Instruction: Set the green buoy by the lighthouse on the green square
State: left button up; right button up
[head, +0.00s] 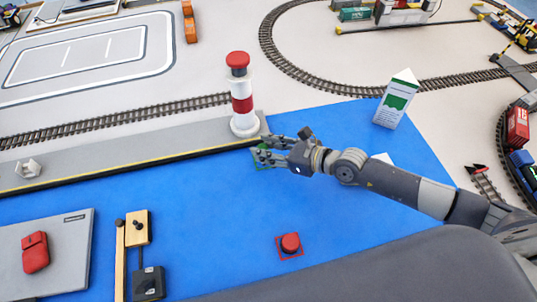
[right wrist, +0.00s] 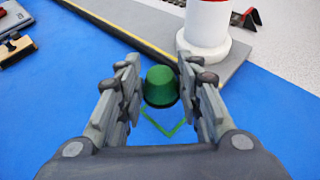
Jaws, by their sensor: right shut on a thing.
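The red and white lighthouse (head: 242,105) stands on the end of the grey quay; its white base (right wrist: 204,42) shows in the right wrist view. My right gripper (head: 268,153) is just in front of it, over the blue water. In the right wrist view its fingers are closed on the green buoy (right wrist: 161,88), which looks upright. The green square outline (right wrist: 165,131) shows below the buoy, which hides its far part. A bit of the square (head: 263,163) also shows in the head view. I cannot tell whether the buoy touches the surface. My left gripper is out of view.
A red buoy (head: 290,243) sits on a red square nearer me. A green and white carton (head: 397,98) stands to the right. The quay (head: 120,150) has a yellow and black edge. A grey deck (head: 70,240) with a red piece lies at the left.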

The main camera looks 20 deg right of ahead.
jog(key=shift+w+d, duration=0.35)
notch_tip(320, 180, down, 2)
jog(key=shift+s+a+f+b, duration=0.1)
jog(key=shift+f+b, duration=0.15)
jog(key=shift+b, duration=0.15)
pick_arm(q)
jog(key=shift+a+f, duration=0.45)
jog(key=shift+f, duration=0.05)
pick_arm(e)
jog(key=shift+f, duration=0.45)
jog(key=shift+f, duration=0.2)
jog(key=o, duration=1.1)
jog(key=shift+c, duration=0.2)
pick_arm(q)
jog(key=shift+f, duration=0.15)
pick_arm(e)
jog(key=shift+r, duration=0.1)
